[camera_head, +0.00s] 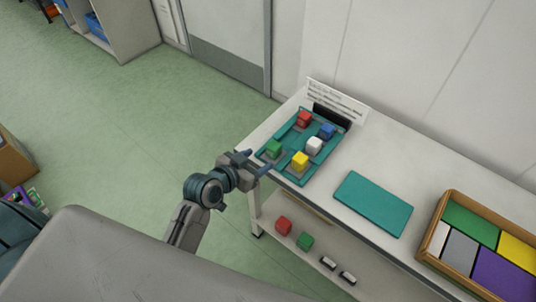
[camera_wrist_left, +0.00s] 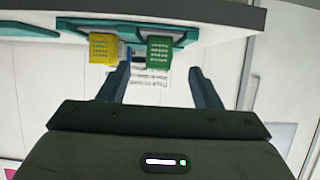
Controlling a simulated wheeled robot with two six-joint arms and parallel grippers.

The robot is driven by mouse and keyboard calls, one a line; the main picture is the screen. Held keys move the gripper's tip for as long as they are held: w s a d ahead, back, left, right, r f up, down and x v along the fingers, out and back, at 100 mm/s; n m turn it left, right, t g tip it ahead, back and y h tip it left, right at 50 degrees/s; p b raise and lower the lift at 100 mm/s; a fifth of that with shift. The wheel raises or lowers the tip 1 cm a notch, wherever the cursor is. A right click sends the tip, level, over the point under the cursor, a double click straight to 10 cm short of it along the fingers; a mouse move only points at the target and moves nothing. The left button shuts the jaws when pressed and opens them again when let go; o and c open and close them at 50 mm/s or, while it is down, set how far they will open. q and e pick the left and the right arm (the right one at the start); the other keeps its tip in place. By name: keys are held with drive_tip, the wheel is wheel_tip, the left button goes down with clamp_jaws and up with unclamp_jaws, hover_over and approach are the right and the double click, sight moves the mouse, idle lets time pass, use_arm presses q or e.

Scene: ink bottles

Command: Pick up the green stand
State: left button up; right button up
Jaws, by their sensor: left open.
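A green block (camera_head: 274,147) sits on a grey base at the near left corner of the teal tray (camera_head: 283,173) on the white table. It also shows in the left wrist view (camera_wrist_left: 158,53), with small lettering on its face. My left gripper (camera_head: 256,161) is open and empty, just outside the tray's left edge. In the left wrist view its two fingers (camera_wrist_left: 161,82) point toward the green block, which lies ahead, between their lines. No contact shows. My right gripper is not in view.
The tray also holds a yellow block (camera_head: 299,160), a white block (camera_head: 314,145), a red block (camera_head: 304,119) and a blue block (camera_head: 326,131). A teal mat (camera_head: 373,203) and a wooden box (camera_head: 430,238) lie to the right. A second green block (camera_head: 304,241) is on the lower shelf.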

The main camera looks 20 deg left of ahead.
sight(278, 145)
use_arm(q)
drive_tip(key=shift+w+d+r+t, duration=0.25)
drive_tip(key=shift+w+r+t, duration=0.05)
drive_tip(key=shift+w+r, duration=0.4)
drive_tip(key=p+x, duration=0.1)
drive_tip(key=x, duration=0.2)
drive_tip(key=shift+w+f, duration=0.2)
drive_tip(key=shift+w, duration=0.1)
drive_tip(key=p+x, duration=0.2)
drive_tip(key=x, duration=0.3)
drive_tip(key=shift+d, duration=0.25)
drive_tip(key=shift+w+d+f, duration=0.1)
drive_tip(key=shift+w+f, duration=0.15)
drive_tip(key=shift+w, duration=0.05)
drive_tip(key=shift+s, duration=0.1)
drive_tip(key=shift+c, duration=0.5)
drive_tip(key=c, duration=1)
